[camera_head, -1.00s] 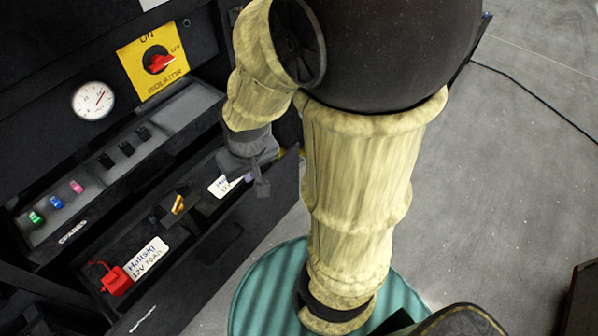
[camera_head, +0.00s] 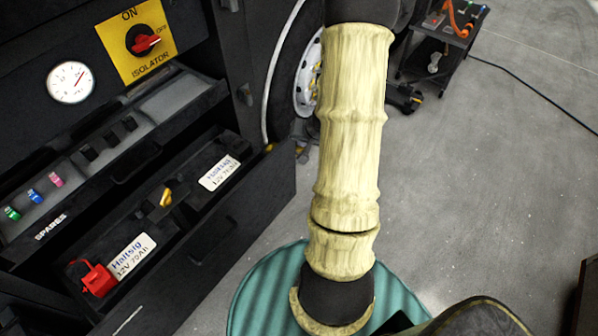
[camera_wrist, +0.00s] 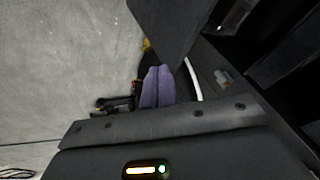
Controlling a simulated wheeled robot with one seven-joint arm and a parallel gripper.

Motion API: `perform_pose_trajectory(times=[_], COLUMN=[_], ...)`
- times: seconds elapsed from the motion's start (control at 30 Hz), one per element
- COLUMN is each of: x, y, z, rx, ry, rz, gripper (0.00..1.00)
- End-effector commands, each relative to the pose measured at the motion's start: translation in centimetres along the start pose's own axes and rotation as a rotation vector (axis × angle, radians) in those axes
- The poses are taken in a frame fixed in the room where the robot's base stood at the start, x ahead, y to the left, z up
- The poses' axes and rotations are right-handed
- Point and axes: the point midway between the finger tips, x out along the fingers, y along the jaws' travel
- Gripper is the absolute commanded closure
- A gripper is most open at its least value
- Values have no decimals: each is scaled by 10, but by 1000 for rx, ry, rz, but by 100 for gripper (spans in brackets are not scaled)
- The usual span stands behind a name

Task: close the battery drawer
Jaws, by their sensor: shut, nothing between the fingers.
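The battery drawer (camera_head: 262,205) stands pulled out at the lower left of the head view. Inside it are batteries with white "12V 70Ah" labels, a red terminal cover (camera_head: 98,280) and a yellow part (camera_head: 166,197). The drawer's dark front faces right, toward the open floor. My arm rises to the right of the drawer, apart from it in the picture, and its end is out of the head view. In the wrist view my gripper (camera_wrist: 159,72) shows as two purple-grey fingers side by side, shut and empty. A dark panel lies just beyond them; I cannot tell if they touch it.
A spares tray (camera_head: 72,187) with coloured fuses sits above the drawer, below a gauge (camera_head: 71,82) and the yellow isolator panel (camera_head: 136,41). A wheel (camera_head: 307,75) is behind my arm. A dark cart (camera_head: 443,40) stands far back. Grey floor at right is mostly clear.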

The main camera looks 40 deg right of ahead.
Motion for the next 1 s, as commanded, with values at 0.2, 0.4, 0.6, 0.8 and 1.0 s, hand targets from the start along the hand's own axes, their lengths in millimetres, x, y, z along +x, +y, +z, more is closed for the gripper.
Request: perform_pose_trajectory(times=[0.2,0.4,0.6,0.8,1.0], x=[72,96,96,96,107], y=[79,114,118,117,112], z=[20,41,44,44,44], rx=[336,550,589,586,583], ry=[-25,-68,-79,-79,-81], rz=[-197,-352,-382,-380,-380], gripper=[100,100,100,100,100])
